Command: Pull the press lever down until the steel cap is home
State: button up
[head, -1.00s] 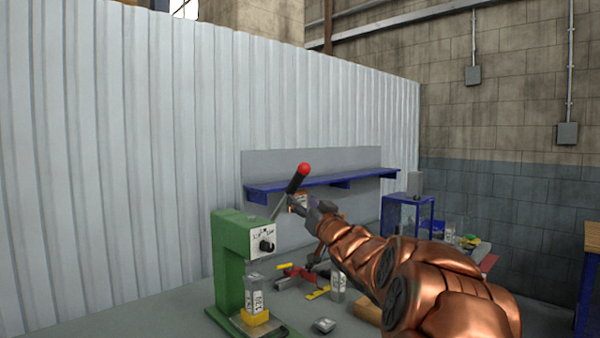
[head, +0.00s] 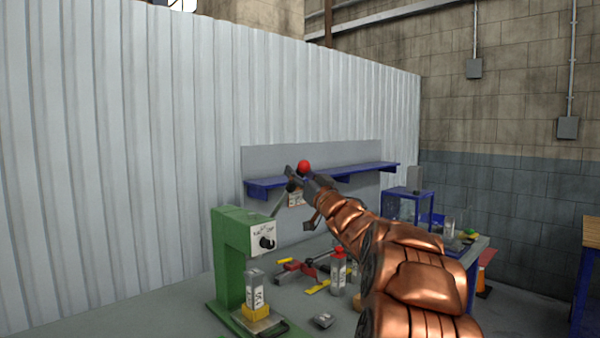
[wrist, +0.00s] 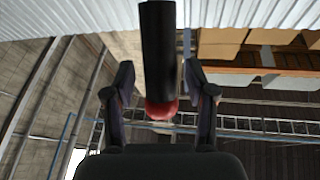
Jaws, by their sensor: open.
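The green press (head: 232,262) stands on the bench with its lever (head: 281,203) raised and slanting up to the right, tipped by a red knob (head: 303,167). My gripper (head: 294,178) is up at the lever's top end, just below the knob. In the wrist view the black lever grip (wrist: 158,60) lies between my open fingers (wrist: 160,95), with a gap on both sides, and the red knob (wrist: 162,110) shows beyond it.
A red-capped bottle (head: 339,272), red and yellow tools (head: 292,270) and a small grey part (head: 323,320) are on the bench right of the press. A blue shelf (head: 350,173) runs behind the lever. A blue-framed box (head: 408,208) stands farther right.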

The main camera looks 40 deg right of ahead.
jog(key=shift+w+r, duration=0.1)
grip_shut()
dwell(0.5)
